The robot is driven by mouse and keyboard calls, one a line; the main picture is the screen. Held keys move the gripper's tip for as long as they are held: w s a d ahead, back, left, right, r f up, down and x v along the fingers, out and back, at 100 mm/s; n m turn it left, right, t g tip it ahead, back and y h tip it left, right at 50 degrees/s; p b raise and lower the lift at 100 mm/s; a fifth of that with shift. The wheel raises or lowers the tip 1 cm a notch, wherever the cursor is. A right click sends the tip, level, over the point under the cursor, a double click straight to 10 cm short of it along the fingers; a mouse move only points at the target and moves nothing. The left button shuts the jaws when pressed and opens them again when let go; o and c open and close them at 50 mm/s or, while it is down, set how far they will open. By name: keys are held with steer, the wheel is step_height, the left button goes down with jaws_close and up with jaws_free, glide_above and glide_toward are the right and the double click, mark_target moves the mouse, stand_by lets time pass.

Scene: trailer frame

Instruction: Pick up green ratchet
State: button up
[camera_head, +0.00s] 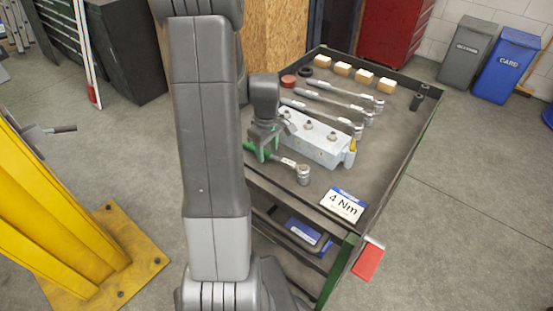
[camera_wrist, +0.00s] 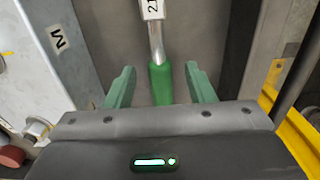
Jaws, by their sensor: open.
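The green ratchet lies on the cart's dark top. Its steel shaft and round head (camera_head: 303,174) point right in the head view, and its green handle is largely hidden by my gripper. In the wrist view the green handle (camera_wrist: 160,86) runs between my two green fingers, with a gap on each side. A white tag sits on its shaft. My gripper (camera_wrist: 161,76) is open around the handle and not closed on it. In the head view my gripper (camera_head: 262,150) is low over the cart's near left edge, beside the metal block.
The metal block (camera_head: 313,138) with knobs stands just behind the ratchet. More ratchets (camera_head: 335,92) and several wooden blocks (camera_head: 342,69) lie farther back.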

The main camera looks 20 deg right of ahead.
mark_target(268, 152)
steer(key=shift+f, duration=0.85)
steer(key=shift+c, duration=0.4)
jaws_close()
step_height(268, 152, up, 10)
steer(key=shift+r, duration=0.1)
